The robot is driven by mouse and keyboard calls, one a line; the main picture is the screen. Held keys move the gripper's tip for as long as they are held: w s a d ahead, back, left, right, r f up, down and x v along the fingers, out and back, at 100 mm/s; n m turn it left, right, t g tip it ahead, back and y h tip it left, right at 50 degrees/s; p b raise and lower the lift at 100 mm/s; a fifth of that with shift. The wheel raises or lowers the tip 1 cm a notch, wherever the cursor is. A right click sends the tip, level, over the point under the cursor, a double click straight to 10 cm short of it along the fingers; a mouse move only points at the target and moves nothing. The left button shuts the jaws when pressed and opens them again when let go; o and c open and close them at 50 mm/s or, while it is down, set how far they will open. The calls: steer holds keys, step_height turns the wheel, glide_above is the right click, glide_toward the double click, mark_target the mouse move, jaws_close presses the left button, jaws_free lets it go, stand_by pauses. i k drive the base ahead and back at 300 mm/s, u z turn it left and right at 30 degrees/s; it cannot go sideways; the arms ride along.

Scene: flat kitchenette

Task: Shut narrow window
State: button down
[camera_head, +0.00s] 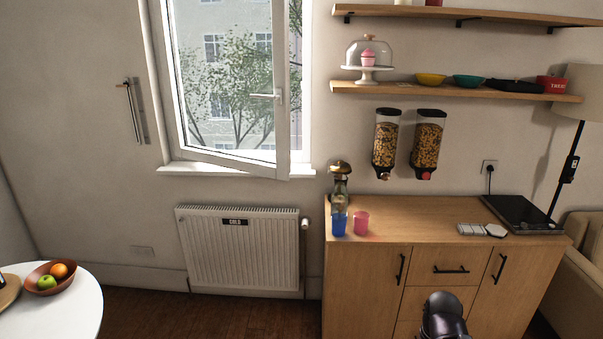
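The narrow window (283,130) stands ajar in the camera_head view. Its white sash is swung into the room, with its free right edge out from the frame (307,90) and its lower right corner over the sill (215,171). The window handle (265,96) is on the right stile of the sash and lies horizontal, pointing left. A dark, glossy rounded part at the bottom centre right seems to be part of my arm. No gripper fingers show, and the arm part is well below and right of the window.
A white radiator (240,260) is under the window. A wooden cabinet (350,262) stands right of it, carrying a blue cup (339,225), a pink cup (361,223) and a hob (522,213). A round white table (75,311) is at lower left. Dark floor shows between.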

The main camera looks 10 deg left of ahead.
mark_target(280, 168)
steer(key=u, duration=0.5)
steer(key=i, duration=1.25)
steer(key=u, duration=0.45)
